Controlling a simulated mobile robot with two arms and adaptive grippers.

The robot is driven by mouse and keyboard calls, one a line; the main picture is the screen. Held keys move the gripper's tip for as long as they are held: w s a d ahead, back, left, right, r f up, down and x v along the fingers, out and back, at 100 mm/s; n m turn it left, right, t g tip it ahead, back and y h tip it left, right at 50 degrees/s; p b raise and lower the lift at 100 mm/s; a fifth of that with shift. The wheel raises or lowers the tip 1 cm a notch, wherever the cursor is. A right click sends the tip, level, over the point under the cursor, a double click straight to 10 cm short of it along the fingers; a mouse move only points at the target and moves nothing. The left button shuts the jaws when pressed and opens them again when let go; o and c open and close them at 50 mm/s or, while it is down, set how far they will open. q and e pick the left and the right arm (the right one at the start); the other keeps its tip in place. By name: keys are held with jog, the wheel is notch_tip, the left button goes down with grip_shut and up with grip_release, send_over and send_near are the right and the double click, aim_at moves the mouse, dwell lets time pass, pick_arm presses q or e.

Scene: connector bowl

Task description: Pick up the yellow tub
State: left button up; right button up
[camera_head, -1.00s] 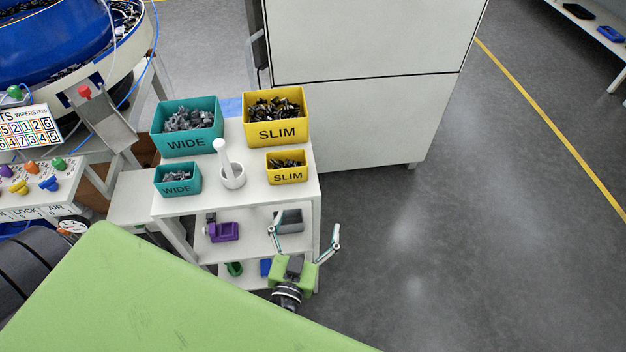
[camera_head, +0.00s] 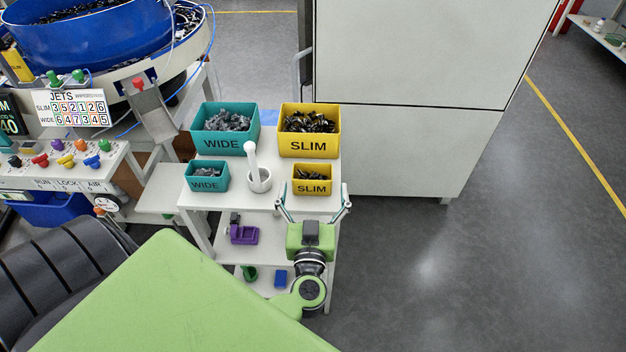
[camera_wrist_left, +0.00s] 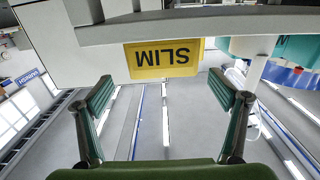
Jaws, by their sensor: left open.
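The small yellow tub (camera_head: 312,187) marked SLIM sits near the front right of the white cart's top and holds dark pieces. A larger yellow tub (camera_head: 308,146), also marked SLIM, stands behind it. My left gripper (camera_head: 315,197) is open and empty, just in front of the small tub, with its fingers spread wide. In the left wrist view a yellow tub (camera_wrist_left: 162,72) appears upside down, ahead of and between the open fingers (camera_wrist_left: 168,92), apart from them. My right gripper is out of view.
A white mortar with pestle (camera_head: 259,182) stands left of the small yellow tub. Teal WIDE tubs, small (camera_head: 207,182) and large (camera_head: 226,142), stand further left. A tall pale cabinet (camera_head: 405,150) rises behind the cart. Floor at right is clear.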

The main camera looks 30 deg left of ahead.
aim_at(312, 172)
pick_arm(q)
jog(key=x, duration=0.5)
jog(key=shift+w+a+r+p, duration=0.15)
jog(key=shift+w+a+p, duration=0.15)
jog(key=shift+a, duration=0.1)
jog(key=shift+s, duration=0.1)
jog(key=c, duration=1.2)
